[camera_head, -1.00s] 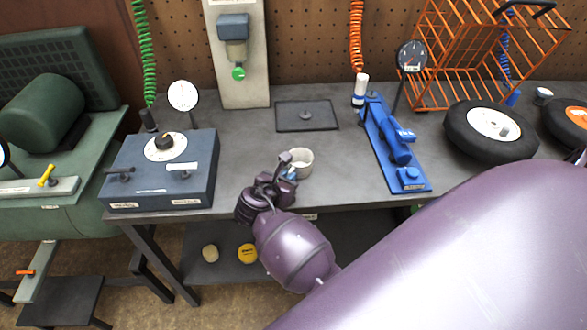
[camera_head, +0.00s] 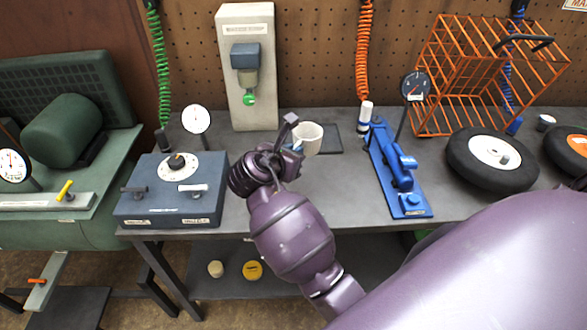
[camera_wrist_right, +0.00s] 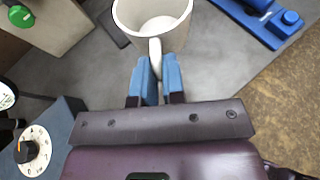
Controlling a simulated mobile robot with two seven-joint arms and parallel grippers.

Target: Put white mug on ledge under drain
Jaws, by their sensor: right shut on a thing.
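The white mug (camera_head: 309,138) is held by its handle in my right gripper (camera_head: 297,147), above the bench top. In the right wrist view the mug (camera_wrist_right: 152,20) is upright and looks empty, and its handle is between the blue fingertips of my gripper (camera_wrist_right: 157,78). The drain (camera_head: 245,62) is a blue-grey fitting with a green knob below it, on a pale upright panel (camera_head: 262,108) left of and behind the mug. I cannot make out a separate ledge under it. My left gripper is not in view.
A dark square plate (camera_head: 333,139) lies behind the mug. A blue-grey control box (camera_head: 170,205) stands to the left and a blue tool (camera_head: 392,175) to the right. A wheel (camera_head: 480,175) and an orange wire basket (camera_head: 440,110) are farther right. The bench before the panel is bare.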

